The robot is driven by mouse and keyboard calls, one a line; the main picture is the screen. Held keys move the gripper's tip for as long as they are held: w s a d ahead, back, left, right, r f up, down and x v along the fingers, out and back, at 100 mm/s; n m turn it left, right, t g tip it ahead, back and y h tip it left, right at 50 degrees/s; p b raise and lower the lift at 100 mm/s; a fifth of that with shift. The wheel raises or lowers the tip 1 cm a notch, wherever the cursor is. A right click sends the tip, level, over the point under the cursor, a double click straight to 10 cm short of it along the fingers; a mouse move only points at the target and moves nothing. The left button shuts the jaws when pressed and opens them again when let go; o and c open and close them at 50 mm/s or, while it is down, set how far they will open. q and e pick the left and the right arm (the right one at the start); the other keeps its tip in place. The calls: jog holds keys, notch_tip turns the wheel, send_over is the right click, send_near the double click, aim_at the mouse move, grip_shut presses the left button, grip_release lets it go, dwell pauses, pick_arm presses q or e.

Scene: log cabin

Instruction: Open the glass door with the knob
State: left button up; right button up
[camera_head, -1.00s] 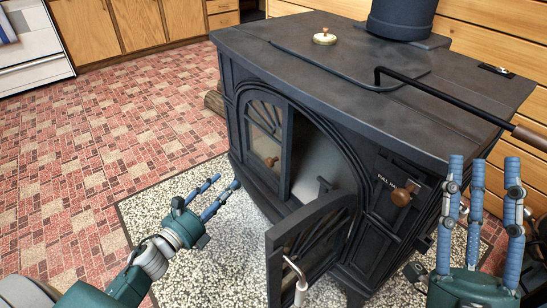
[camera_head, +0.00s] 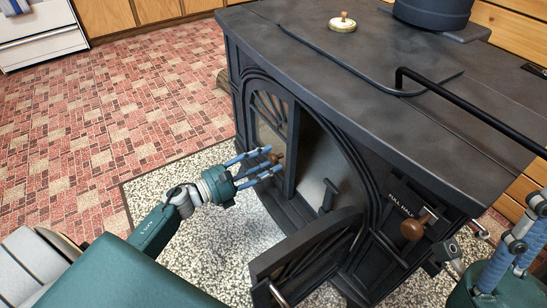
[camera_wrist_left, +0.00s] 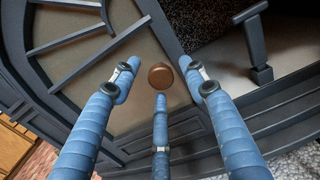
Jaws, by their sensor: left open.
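The black stove's left glass door (camera_head: 270,125) is shut, with dark fan-shaped bars over its pane. Its round brown knob (camera_head: 275,157) sits near the door's right edge. My left gripper (camera_head: 270,165) is open, its blue fingers reaching around the knob. In the left wrist view the knob (camera_wrist_left: 160,76) shows between the spread fingers, just beyond the tip of the lower middle one; I cannot tell whether they touch it. The stove's right door (camera_head: 305,255) stands swung open. My right gripper (camera_head: 525,245) is partly cut off at the right edge.
The stove top (camera_head: 330,75) holds a small round knobbed lid (camera_head: 342,23) and a black poker-like rod (camera_head: 460,110) runs above its right side. A second brown knob (camera_head: 413,228) sticks out at the front right. Speckled hearth and brick-patterned floor (camera_head: 120,110) are clear at left.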

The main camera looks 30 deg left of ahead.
pick_arm(q)
jog(key=shift+x, duration=1.3)
grip_shut()
